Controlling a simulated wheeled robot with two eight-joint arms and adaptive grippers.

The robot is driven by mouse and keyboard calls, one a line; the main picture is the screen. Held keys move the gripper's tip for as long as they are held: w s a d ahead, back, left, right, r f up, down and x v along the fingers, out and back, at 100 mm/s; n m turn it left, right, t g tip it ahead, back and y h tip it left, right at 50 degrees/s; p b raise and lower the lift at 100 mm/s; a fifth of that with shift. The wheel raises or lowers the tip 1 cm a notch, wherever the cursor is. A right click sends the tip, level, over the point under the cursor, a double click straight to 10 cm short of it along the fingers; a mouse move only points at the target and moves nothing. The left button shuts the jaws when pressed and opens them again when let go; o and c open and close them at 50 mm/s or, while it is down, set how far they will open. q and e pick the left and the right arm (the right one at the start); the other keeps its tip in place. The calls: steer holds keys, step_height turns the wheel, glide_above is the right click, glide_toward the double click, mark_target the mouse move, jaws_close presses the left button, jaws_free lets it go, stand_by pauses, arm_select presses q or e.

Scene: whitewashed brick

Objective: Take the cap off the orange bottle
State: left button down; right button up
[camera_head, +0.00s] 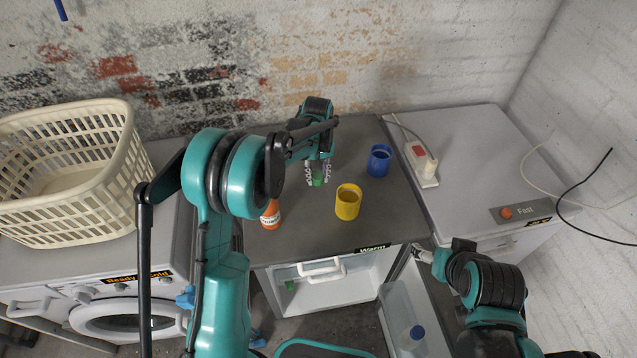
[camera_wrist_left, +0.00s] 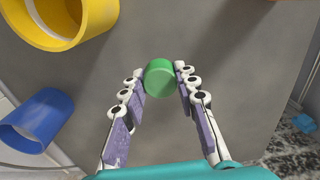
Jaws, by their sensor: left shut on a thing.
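The orange bottle (camera_head: 270,214) stands on the dark worktop, its upper part hidden behind my left arm. My left gripper (camera_head: 317,174) is over the worktop to the right of the bottle, apart from it. It is shut on a green cap (camera_head: 317,182). In the left wrist view the green cap (camera_wrist_left: 159,77) sits between the fingertips of the left gripper (camera_wrist_left: 161,76). My right gripper (camera_head: 426,256) is low at the right, by the open cabinet door; its fingers are too small and covered to read.
A yellow cup (camera_head: 348,202) and a blue cup (camera_head: 379,160) stand right of the left gripper. A power strip (camera_head: 422,167) lies on the light top further right. A cream laundry basket (camera_head: 70,185) is at the left. The worktop's front middle is bare.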

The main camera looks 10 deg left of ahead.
mark_target(318, 190)
arm_select(q)
step_height(318, 190, down, 5)
steer(key=shift+r+b, duration=0.2)
steer(key=shift+b, duration=0.4)
steer(key=c, duration=1.6)
jaws_free()
steer(key=shift+f, duration=0.1)
steer(key=o, duration=0.4)
steer(key=shift+o, duration=0.2)
